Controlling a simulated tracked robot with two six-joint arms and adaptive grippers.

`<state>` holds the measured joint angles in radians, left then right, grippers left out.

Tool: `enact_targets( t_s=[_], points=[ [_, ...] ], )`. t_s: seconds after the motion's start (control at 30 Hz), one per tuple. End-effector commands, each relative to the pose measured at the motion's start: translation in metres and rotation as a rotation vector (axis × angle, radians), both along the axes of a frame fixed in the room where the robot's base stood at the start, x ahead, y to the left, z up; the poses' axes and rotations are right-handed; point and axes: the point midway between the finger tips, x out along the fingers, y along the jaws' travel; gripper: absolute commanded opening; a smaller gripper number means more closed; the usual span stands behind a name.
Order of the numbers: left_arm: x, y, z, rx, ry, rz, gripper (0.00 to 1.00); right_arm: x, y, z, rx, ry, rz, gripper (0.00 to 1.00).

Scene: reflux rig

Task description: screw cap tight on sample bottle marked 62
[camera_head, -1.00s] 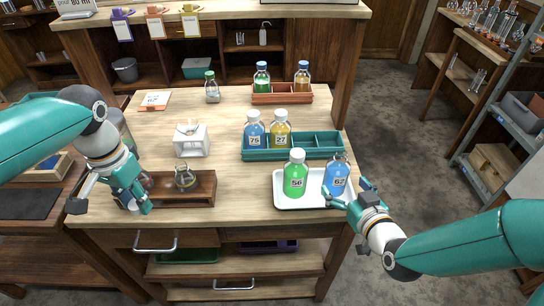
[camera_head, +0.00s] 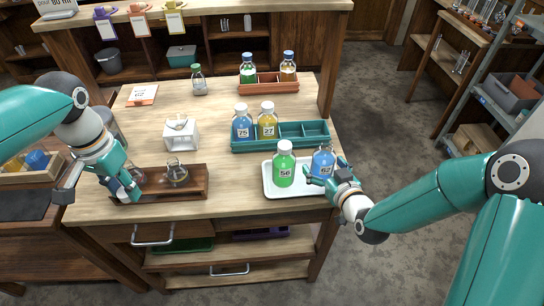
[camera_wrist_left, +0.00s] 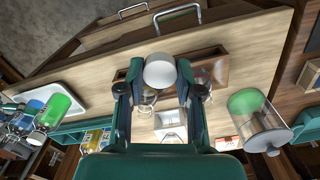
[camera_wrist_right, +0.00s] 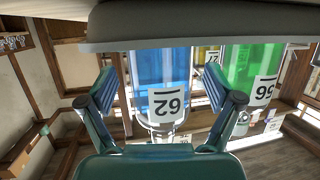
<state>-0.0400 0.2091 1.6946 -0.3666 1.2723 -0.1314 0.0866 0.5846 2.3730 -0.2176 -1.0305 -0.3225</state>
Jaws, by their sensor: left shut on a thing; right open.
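The sample bottle marked 62 (camera_head: 323,163) holds blue liquid and stands upright on the white tray (camera_head: 278,193). No cap shows on its neck. My right gripper (camera_head: 326,174) is open at the bottle. In the right wrist view its fingers (camera_wrist_right: 160,92) stand on either side of the blue bottle (camera_wrist_right: 162,75), with its label between them. My left gripper (camera_head: 130,184) is over the left end of the wooden rack, away from the bottle. In the left wrist view it is shut on a white cap (camera_wrist_left: 160,71).
Green bottle 56 (camera_head: 284,165), with a white cap, stands on the tray close left of bottle 62. Bottles 75 (camera_head: 242,124) and 27 (camera_head: 267,122) sit in the teal rack (camera_head: 305,133) behind. The wooden rack (camera_head: 200,188) holds a small flask (camera_head: 177,174).

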Motion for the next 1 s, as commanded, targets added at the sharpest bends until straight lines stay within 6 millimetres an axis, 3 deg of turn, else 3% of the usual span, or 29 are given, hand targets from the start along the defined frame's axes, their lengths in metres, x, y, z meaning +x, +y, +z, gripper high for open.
enact_targets(
  t_s=[0.13,0.47,0.9,1.0],
  points=[
    [0.0001,-0.0001,0.0028,0.0,0.0,0.0,0.23,0.0086,0.0024,-0.0029,0.001,0.001,0.0,0.9],
    [0.0002,-0.0004,0.0022,0.0,0.0,-0.001,0.23,0.0086,0.0021,-0.0033,0.001,0.0,0.0,0.89],
    [0.0004,-0.0006,0.0022,0.0,0.0,-0.002,0.23,0.0084,0.0017,-0.0032,0.001,0.0,-0.001,0.15],
    [0.0004,-0.0007,0.0023,0.0,0.0,-0.002,0.23,0.0088,0.0015,-0.002,0.0,-0.003,-0.002,0.09]
  ],
)
